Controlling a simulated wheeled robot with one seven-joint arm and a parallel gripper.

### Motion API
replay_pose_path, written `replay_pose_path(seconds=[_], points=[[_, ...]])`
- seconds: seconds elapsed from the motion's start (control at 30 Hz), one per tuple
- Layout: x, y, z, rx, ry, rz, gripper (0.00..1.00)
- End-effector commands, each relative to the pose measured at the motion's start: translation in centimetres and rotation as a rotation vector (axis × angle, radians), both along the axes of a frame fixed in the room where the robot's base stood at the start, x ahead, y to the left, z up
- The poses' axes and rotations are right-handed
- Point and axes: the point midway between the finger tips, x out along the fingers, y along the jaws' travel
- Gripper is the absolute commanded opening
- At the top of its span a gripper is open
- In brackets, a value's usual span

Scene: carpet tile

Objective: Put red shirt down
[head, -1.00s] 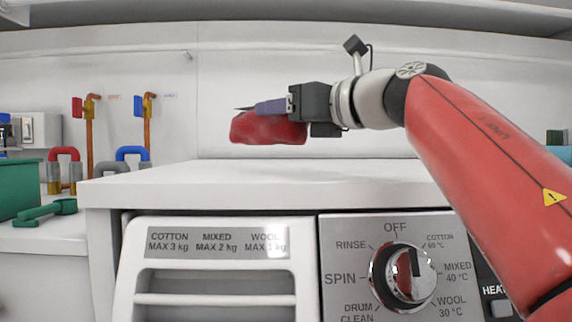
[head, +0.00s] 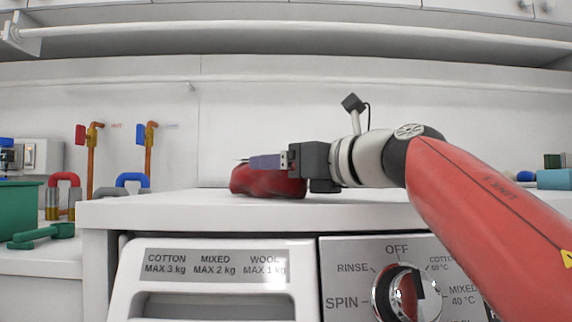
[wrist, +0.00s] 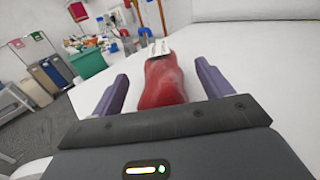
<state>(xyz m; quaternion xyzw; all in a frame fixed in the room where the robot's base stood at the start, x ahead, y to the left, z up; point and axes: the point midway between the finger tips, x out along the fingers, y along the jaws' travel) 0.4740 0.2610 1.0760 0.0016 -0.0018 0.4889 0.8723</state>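The red shirt (head: 262,183) is a folded red bundle on the white worktop (head: 150,208) above the washing machine, and its underside appears to rest on the surface. My gripper (head: 262,162) is at the shirt, reaching in from the right. In the wrist view the shirt (wrist: 163,82) lies between the two purple fingers of my gripper (wrist: 161,72). The fingers are spread, with a visible gap on either side of the shirt.
The machine's dial (head: 407,293) is below the worktop edge. A green bin (head: 20,205) and red- and blue-handled taps (head: 132,180) are at left. A blue box (head: 554,179) is far right. The worktop around the shirt looks clear.

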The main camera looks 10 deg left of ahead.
Motion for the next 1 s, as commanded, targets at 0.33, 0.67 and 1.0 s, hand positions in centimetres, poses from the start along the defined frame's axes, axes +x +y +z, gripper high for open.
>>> replay_pose_path(seconds=[0.33,0.67,1.0], points=[[-0.4,-0.7,0.2,0.002,-0.001,-0.001,0.78],[-3.9,-6.4,0.2,0.002,-0.001,-0.003,0.78],[-6.1,-10.1,0.1,0.001,0.0,-0.001,0.78]])
